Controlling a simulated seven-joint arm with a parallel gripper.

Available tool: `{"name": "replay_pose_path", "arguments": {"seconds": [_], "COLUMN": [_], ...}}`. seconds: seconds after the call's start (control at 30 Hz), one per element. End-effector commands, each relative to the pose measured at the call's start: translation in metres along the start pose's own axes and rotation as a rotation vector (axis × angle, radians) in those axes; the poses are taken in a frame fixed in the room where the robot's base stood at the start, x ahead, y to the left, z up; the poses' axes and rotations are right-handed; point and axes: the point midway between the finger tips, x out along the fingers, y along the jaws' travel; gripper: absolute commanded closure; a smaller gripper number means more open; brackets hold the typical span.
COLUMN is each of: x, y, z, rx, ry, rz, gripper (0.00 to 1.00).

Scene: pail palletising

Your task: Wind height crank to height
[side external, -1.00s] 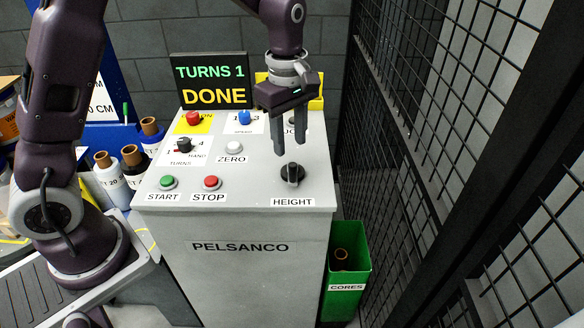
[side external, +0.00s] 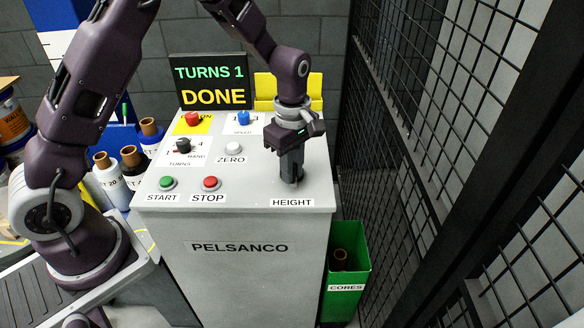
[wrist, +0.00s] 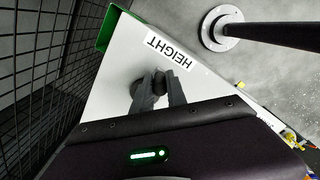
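The height crank is a dark knob on the grey panel, above the HEIGHT label (side external: 292,202). My gripper (side external: 291,178) points straight down over it and covers most of it in the side view. In the wrist view, the height crank (wrist: 159,79) sits between the tips of my gripper (wrist: 158,88), with one finger at each side. The gap between the fingers is narrow and they appear shut on the crank. The display (side external: 210,82) reads TURNS 1 and DONE.
On the panel are a green START button (side external: 167,183), a red STOP button (side external: 211,183), a white ZERO button (side external: 233,148) and a turns knob (side external: 183,146). A green cores bin (side external: 347,277) stands right of the cabinet. A black mesh fence (side external: 440,150) rises beyond it.

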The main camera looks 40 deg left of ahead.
Motion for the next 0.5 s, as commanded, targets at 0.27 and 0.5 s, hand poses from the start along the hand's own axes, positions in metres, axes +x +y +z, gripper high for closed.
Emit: {"name": "replay_pose_path", "arguments": {"seconds": [0.27, 0.5], "x": [-0.0004, -0.0004], "y": [-0.0001, -0.0018], "z": [-0.0004, -0.0020], "rx": [0.007, 0.040], "ry": [0.000, 0.000], "rz": [0.001, -0.001], "gripper": [1.00, 1.00]}}
